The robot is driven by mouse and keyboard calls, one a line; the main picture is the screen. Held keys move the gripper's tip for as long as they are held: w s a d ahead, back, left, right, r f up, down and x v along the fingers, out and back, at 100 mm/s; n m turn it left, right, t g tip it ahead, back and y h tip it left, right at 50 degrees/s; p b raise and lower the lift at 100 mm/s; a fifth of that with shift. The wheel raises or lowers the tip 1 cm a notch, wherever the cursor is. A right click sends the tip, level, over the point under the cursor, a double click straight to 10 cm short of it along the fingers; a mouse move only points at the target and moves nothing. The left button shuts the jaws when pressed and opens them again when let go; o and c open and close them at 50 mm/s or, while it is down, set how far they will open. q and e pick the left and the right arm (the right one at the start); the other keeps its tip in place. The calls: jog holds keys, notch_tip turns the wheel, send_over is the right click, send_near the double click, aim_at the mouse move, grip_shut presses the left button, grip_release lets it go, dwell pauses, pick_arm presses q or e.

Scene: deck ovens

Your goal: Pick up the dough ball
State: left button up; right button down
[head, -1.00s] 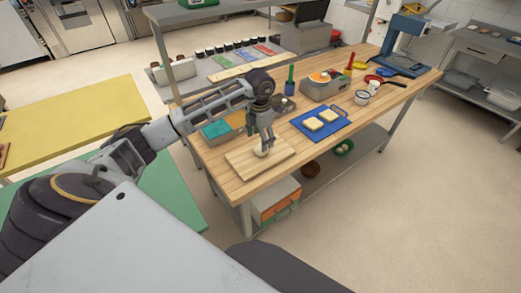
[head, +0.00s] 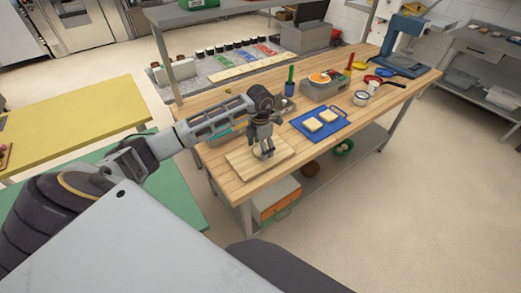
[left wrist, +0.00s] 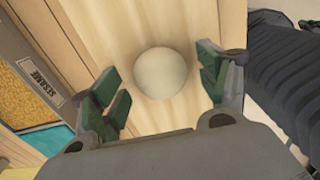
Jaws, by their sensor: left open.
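The pale, round dough ball (left wrist: 160,73) rests on a wooden board in the left wrist view. In the head view the dough ball (head: 257,153) is small and partly hidden by my fingers. My left gripper (left wrist: 158,78) is open, its green-padded fingers to either side of the ball with visible gaps. In the head view my left gripper (head: 264,151) points down over the board (head: 246,165). The exact height of the fingertips over the board is unclear. My right gripper is out of view.
A box labelled SESAME (left wrist: 45,80) stands left of the board in the left wrist view. A blue cutting board (head: 335,132) with bread slices lies to the right on the wooden table (head: 225,177). A grey shelf post rises behind my arm.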

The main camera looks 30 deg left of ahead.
pick_arm(q)
jog(key=shift+f, duration=0.3)
jog(key=shift+c, duration=0.2)
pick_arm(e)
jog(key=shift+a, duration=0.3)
pick_arm(q)
jog(key=c, duration=1.1)
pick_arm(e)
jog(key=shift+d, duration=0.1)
pick_arm(q)
jog(key=shift+r, duration=0.2)
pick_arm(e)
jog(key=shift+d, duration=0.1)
pick_arm(q)
jog(key=shift+r, duration=0.6)
notch_tip(320, 180, up, 6)
jog(key=shift+r+b, duration=0.25)
jog(key=shift+b, duration=0.4)
jog(key=shift+r, duration=1)
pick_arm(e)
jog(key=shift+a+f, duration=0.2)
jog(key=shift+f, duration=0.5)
